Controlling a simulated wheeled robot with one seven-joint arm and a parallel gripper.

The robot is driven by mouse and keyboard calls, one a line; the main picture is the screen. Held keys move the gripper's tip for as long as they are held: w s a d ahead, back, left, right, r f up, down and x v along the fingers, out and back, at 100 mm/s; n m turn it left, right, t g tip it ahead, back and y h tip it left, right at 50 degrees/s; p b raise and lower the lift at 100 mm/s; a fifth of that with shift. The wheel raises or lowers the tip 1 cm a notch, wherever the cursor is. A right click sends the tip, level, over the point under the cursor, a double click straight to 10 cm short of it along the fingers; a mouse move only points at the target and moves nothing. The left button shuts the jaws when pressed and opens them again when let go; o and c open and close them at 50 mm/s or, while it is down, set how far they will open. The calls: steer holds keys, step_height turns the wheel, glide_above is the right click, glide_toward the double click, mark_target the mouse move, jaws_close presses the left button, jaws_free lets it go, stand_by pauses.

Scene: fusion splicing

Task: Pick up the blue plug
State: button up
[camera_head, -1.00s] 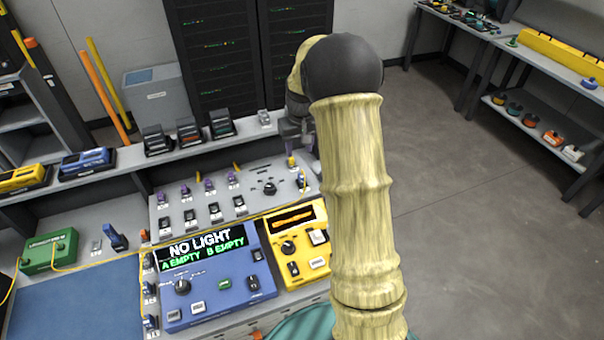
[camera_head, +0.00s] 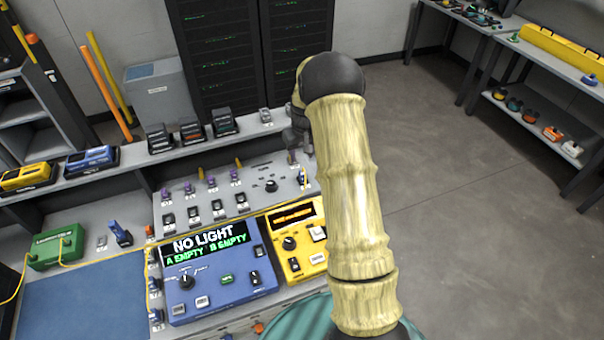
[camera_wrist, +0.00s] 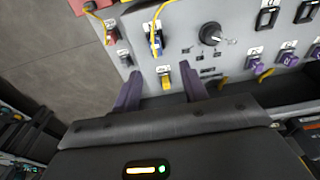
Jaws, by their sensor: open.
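In the wrist view the blue plug (camera_wrist: 156,42) sits in a socket on the grey panel, with a yellow cable running up from it. It is small in the head view (camera_head: 302,178), near the panel's right end. My gripper (camera_wrist: 161,88) is open, its two dark purple fingers spread over the panel's edge. A yellow plug (camera_wrist: 165,80) lies between the fingers in the picture; whether they touch it I cannot tell. The blue plug is beyond the fingertips, apart from them. In the head view my gripper is largely hidden behind my arm.
A row of purple plugs (camera_head: 212,182) and black switches stands on the panel, with a black knob (camera_wrist: 211,34) near the blue plug. A blue meter (camera_head: 215,280) and a yellow meter (camera_head: 296,240) are in front. Black devices (camera_head: 190,131) line the shelf behind.

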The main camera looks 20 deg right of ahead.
steer(key=p, duration=0.2)
glide_above(302, 172)
steer(key=s, duration=0.1)
step_height(302, 172, down, 5)
steer(key=shift+a, duration=0.1)
steer(key=shift+a+f, duration=0.3)
steer(key=shift+d, duration=0.1)
steer(key=shift+d+f+p, duration=0.2)
steer(key=shift+f+p, duration=0.15)
steer(key=shift+f, duration=0.1)
steer(key=shift+w+d+f+p, duration=0.1)
steer(key=shift+w+f+p, duration=0.3)
steer(key=shift+f, duration=0.65)
steer(key=shift+w+d+f+p, duration=0.1)
steer(key=shift+f+p, duration=0.5)
steer(key=shift+f, duration=0.45)
jaws_close()
